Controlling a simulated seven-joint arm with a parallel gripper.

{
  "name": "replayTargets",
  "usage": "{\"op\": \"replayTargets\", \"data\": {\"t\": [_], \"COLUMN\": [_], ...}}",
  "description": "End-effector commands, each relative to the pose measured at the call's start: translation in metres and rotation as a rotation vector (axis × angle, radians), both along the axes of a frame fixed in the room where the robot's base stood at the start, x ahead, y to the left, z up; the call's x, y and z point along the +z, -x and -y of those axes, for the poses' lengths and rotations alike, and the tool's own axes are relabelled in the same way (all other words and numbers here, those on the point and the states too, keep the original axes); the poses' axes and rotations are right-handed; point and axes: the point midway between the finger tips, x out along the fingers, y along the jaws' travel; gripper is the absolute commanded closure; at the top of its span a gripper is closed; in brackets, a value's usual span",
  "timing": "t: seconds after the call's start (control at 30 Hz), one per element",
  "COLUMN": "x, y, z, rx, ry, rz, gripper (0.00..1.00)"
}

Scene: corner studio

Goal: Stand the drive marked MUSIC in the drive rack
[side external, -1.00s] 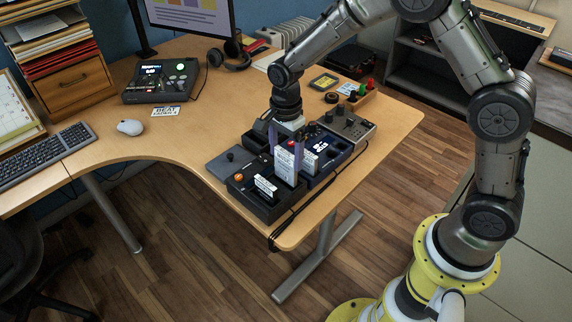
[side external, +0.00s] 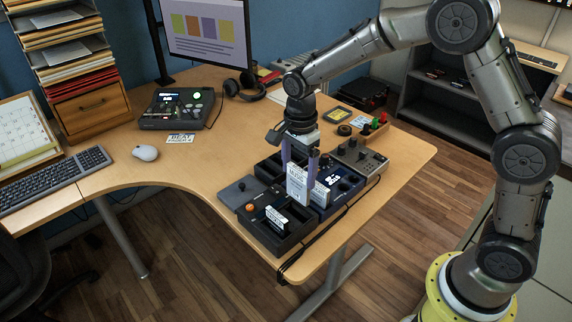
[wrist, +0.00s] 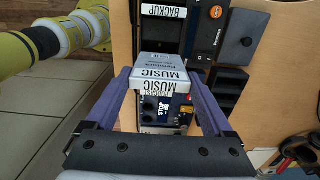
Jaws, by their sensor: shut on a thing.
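My gripper (side external: 299,165) points down, its purple fingers shut on the sides of a white drive (side external: 297,184). The wrist view shows this drive (wrist: 160,66) with the word MUSIC between the fingers. Its lower end is close over the desk units; I cannot tell whether it touches one. A second white drive, marked BACKUP in the wrist view (wrist: 163,12), stands in a black slotted unit (side external: 255,228) with an orange knob. Another white drive (side external: 321,193), apparently marked PODCAST, stands in the blue unit (side external: 345,190) beside the held drive. Which unit is the rack is unclear.
An open black tray (side external: 268,168) and a grey control box (side external: 362,160) stand close behind. A cable (side external: 330,222) runs along the desk's front edge. A mouse (side external: 145,153) and keyboard (side external: 55,187) lie left. The desk's left middle is clear.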

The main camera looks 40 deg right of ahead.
Motion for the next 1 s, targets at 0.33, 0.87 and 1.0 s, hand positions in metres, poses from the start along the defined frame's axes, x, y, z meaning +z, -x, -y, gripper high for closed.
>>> {"op": "replayTargets", "data": {"t": [0.33,0.87,1.0], "x": [0.026,0.017,-0.002], "y": [-0.031,-0.164,-0.185], "z": [-0.002,0.035,0.049], "rx": [0.051,0.057,0.042], "ry": [0.000,0.000,0.000], "rz": [0.004,0.001,-0.001], "gripper": [0.74,0.74,0.74]}}
